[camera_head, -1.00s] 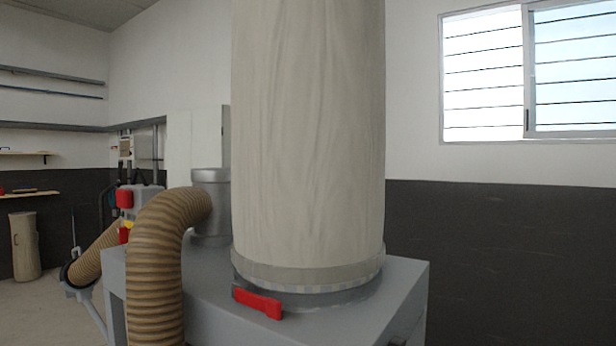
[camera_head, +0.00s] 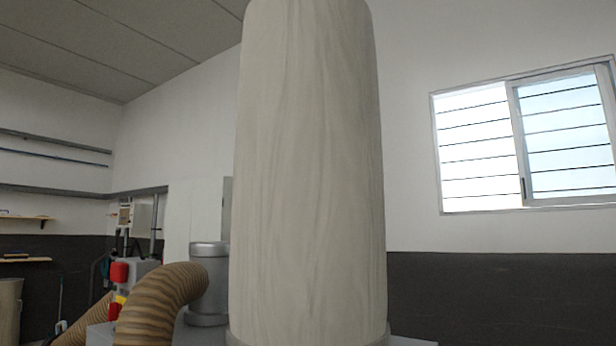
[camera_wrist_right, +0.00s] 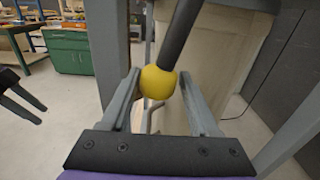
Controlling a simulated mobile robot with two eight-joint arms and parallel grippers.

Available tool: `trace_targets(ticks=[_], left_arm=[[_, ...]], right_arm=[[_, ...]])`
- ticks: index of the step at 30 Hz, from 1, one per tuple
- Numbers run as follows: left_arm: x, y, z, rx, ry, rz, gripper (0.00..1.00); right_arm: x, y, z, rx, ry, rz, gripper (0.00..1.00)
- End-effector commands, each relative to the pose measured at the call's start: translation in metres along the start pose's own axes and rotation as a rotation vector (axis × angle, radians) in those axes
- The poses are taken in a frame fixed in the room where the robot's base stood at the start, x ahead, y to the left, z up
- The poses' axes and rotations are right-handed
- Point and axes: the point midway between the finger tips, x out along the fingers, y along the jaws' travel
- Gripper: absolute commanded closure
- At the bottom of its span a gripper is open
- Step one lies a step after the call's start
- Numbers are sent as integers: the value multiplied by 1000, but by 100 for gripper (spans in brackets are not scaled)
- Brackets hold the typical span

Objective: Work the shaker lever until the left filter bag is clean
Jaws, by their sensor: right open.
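A tall pale filter bag (camera_head: 308,180) with faint grey vertical streaks fills the middle of the head view. No second bag is in view. In the right wrist view, the shaker lever is a dark rod (camera_wrist_right: 180,35) ending in a yellow ball knob (camera_wrist_right: 157,82). My right gripper (camera_wrist_right: 160,76) is open, with the knob between its fingers; I cannot tell whether they touch it. My left gripper (camera_wrist_right: 38,106) is at the left edge of that view, its two fingers apart and empty.
A ribbed brown hose (camera_head: 160,302) joins a grey metal pipe (camera_head: 208,285) left of the bag. In the wrist view, grey frame posts (camera_wrist_right: 107,45) stand close around my right gripper. A green cabinet (camera_wrist_right: 70,50) stands farther off across open floor.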

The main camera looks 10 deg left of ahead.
Motion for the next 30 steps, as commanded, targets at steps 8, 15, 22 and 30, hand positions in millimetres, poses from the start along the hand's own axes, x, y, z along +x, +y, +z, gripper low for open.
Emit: trace_targets(ticks=[8, 15, 22, 30], left_arm=[[0, 0, 0, 0, 0, 0, 50], [0, 0, 0, 0, 0, 0, 50], [1, 0, 1, 0, -1, 0, 50], [2, 0, 1, 0, -1, 0, 50]], right_arm=[[0, 0, 0, 0, 0, 0, 10], [-6, -1, 0, 0, 0, -2, 10], [-33, -1, 0, 0, 1, -3, 10], [-66, -1, 0, 0, 1, -4, 10]])
